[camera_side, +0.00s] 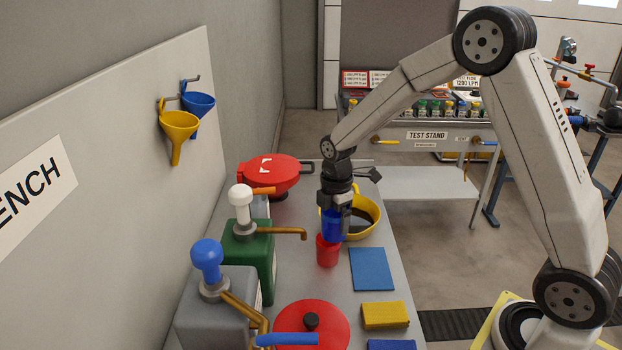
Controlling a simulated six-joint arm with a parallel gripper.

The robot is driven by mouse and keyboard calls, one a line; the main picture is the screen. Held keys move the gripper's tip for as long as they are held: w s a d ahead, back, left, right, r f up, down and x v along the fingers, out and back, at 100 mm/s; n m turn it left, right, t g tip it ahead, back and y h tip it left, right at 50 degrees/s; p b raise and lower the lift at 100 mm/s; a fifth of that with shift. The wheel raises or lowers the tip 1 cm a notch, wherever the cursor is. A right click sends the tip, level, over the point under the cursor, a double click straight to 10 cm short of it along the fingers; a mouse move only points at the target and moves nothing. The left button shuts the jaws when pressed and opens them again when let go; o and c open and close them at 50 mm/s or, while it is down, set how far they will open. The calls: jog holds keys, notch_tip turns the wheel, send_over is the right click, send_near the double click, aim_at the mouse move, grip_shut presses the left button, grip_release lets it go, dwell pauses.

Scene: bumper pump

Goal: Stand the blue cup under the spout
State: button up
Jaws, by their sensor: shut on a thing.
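My gripper (334,207) points down and is shut on the blue cup (331,227). The blue cup looks upright. The red cup (327,252) shows directly below it in the picture; I cannot tell whether the blue cup is above, behind or touching it. A green pump (249,252) with a white knob has a brass spout (290,233) that ends to the left of the cups. A grey pump (214,305) with a blue knob (207,256) stands nearer the camera, with its own brass spout (245,312); the tip of that spout is hard to make out.
A yellow pan (371,218) with dark contents sits behind the cups. A blue mat (372,269) and yellow block (385,315) lie to the right. A red lid (312,328) is at the front, a red lidded pot (270,172) at the back. Funnels (179,127) hang on the wall.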

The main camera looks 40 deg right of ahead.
jog(key=m, duration=0.2)
jog(key=s+a+m, duration=0.1)
jog(key=m, duration=0.1)
jog(key=shift+s, duration=0.1)
jog(key=shift+s+a+m, duration=0.45)
jog(key=shift+s+m, duration=0.1)
jog(key=shift+m, duration=1.35)
jog(key=shift+s+a+m, duration=0.45)
jog(key=shift+s+m, duration=0.15)
jog(key=shift+m, duration=1.3)
jog(key=shift+s+a+m, duration=0.45)
jog(key=shift+s+m, duration=0.1)
jog(key=shift+m, duration=1.35)
jog(key=shift+s+a+f+n, duration=0.4)
jog(key=shift+a+f+n, duration=0.45)
jog(key=shift+f, duration=0.7)
jog(key=shift+s+a+f+n, duration=0.5)
jog(key=shift+a+f, duration=0.4)
jog(key=shift+f, duration=0.6)
jog(key=shift+s+a+f+n, duration=0.3)
jog(key=shift+a+f+n, duration=0.6)
jog(key=shift+f, duration=0.65)
